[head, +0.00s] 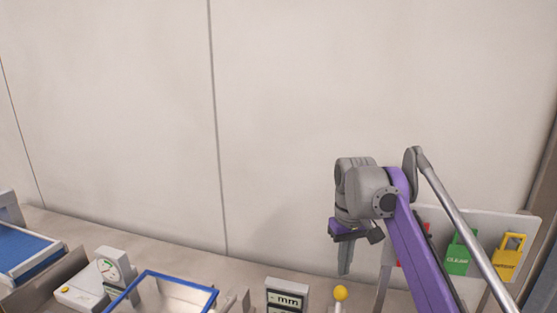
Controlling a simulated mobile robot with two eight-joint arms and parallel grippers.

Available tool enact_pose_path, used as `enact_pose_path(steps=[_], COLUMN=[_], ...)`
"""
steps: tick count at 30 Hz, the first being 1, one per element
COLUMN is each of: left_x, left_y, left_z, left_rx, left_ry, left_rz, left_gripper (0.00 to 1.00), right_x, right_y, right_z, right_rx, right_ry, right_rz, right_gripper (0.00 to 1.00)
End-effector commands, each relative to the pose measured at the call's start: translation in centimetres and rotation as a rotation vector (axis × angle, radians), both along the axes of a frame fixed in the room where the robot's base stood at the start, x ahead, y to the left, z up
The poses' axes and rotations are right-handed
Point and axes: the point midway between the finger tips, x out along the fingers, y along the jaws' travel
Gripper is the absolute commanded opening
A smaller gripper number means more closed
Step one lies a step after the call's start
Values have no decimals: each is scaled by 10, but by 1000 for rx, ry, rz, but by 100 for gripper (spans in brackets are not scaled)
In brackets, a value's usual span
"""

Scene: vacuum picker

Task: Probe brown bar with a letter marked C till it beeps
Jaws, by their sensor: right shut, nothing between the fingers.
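No brown bar with a letter C shows in the head view. My right gripper (345,262) is at the right of the picture, pointing down, shut and empty. It is near a yellow ball (340,293) on a pale post at the bottom edge. A grey display box marked "mm" (288,284) stands to the left of the post. My left gripper is not in view.
A blue-rimmed tray (180,282), a white box with a dial gauge (113,268) and a blue belt (22,248) are at lower left. A board with green (459,254) and yellow tags (509,256) stands at right. A pale wall fills the back.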

Motion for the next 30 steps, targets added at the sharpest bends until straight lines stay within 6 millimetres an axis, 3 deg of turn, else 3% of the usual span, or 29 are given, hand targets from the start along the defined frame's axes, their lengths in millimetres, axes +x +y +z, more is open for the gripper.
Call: enact_pose_path(steps=[15,30], left_x=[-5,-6], left_y=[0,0], left_z=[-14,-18], left_rx=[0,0], left_ry=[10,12], left_rz=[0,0], left_gripper=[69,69], right_x=[0,-5], right_y=[0,1], right_z=[-27,-31], right_rx=[0,0], right_ry=[1,1], right_rz=[0,0], right_gripper=[0,0])
